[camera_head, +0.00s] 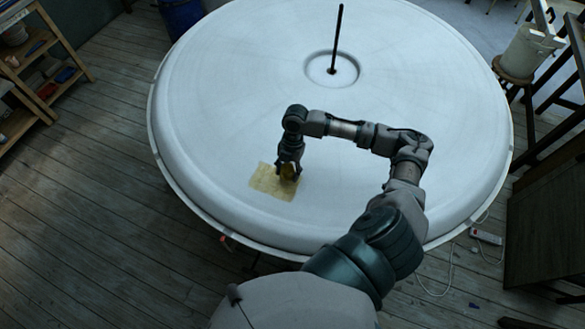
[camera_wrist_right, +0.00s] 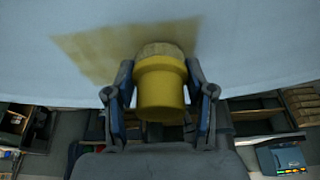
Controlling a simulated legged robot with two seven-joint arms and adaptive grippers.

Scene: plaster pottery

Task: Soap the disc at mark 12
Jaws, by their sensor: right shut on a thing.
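The large white plaster disc (camera_head: 420,110) fills the middle of the head view, with a dark upright rod (camera_head: 337,40) in its central hollow. A yellowish soap patch (camera_head: 268,182) lies on its near left part; it also shows in the wrist view (camera_wrist_right: 95,52). My right gripper (camera_head: 289,172) is at the patch's right side, shut on a yellow-handled brush (camera_wrist_right: 160,88). The brush's pale tip points at the disc by the patch's edge; I cannot tell whether it touches. No mark number is readable. My left gripper is not in view.
A wooden shelf (camera_head: 42,60) stands at the left and a blue bin (camera_head: 182,16) behind the disc. A white bucket (camera_head: 528,50) sits on a stool at the right. A power strip (camera_head: 486,236) with cables lies on the plank floor (camera_head: 80,220). The disc's surface is otherwise clear.

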